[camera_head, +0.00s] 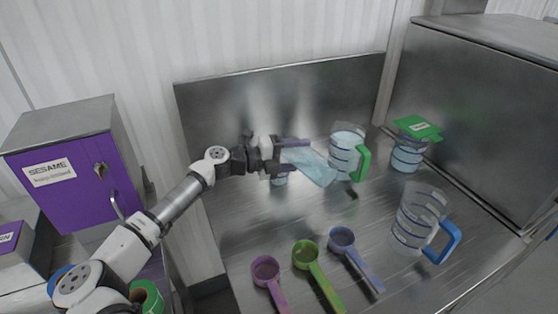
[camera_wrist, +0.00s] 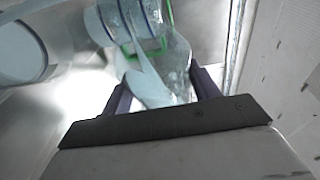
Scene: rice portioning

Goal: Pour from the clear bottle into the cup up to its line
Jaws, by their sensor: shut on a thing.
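My gripper (camera_head: 296,156) is shut on a clear bottle (camera_head: 318,168), which is tilted with its far end down to the right and looks pale blue. The bottle also shows between the fingers in the wrist view (camera_wrist: 172,72). Whether liquid is flowing is not clear.
A clear jug with a green handle (camera_head: 345,150) stands just beyond the bottle. A green-lidded container (camera_head: 407,156) and a blue-handled jug (camera_head: 418,215) stand to the right. Pink (camera_head: 266,270), green (camera_head: 307,256) and blue (camera_head: 343,241) scoops lie in front. A steel panel (camera_head: 270,100) rises behind.

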